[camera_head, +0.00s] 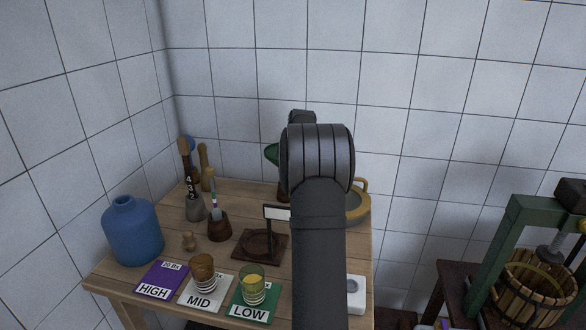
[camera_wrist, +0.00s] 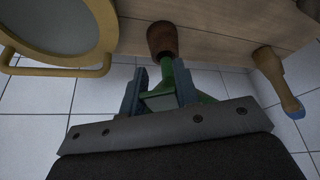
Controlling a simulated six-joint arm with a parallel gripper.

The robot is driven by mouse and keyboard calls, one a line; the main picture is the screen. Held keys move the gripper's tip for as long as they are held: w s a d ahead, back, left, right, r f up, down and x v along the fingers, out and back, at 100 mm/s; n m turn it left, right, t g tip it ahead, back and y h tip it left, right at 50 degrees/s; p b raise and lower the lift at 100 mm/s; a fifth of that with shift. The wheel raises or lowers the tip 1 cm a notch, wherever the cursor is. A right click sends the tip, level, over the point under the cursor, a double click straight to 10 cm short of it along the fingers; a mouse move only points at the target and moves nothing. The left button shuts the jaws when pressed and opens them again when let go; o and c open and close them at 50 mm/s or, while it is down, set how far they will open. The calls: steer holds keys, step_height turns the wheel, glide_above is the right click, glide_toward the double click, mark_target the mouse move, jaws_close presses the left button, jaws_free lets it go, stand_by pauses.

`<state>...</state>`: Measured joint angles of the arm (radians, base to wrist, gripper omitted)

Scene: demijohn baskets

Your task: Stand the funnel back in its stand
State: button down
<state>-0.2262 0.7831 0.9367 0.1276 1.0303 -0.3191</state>
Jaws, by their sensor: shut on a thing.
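The green funnel (camera_wrist: 168,70) is between the two fingers of my gripper (camera_wrist: 160,88), which is shut on it in the wrist view. Its narrow spout points at the brown wooden stand (camera_wrist: 163,37) and meets the stand's rim in the picture. I cannot tell whether the spout tip is inside the stand or just short of it. In the head view only an edge of the funnel (camera_head: 271,154) shows beside my arm, above a sliver of the stand (camera_head: 283,191). My arm hides the gripper and most of both there.
A yellow-rimmed round vessel (camera_head: 361,202) stands right of my arm, close to the gripper in the wrist view (camera_wrist: 105,28). Wooden tools (camera_head: 206,167), a blue jug (camera_head: 132,231), a dark sign stand (camera_head: 247,249) and glasses on labelled cards occupy the table's left. Tiled walls close the back.

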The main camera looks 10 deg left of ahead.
steer(key=shift+f, duration=2.3)
stand_by(2.2)
steer(key=c, duration=1)
jaws_free()
steer(key=v, duration=1.7)
steer(key=shift+s+d+r, duration=0.1)
steer(key=shift+s+r, duration=0.05)
steer(key=x, duration=1.7)
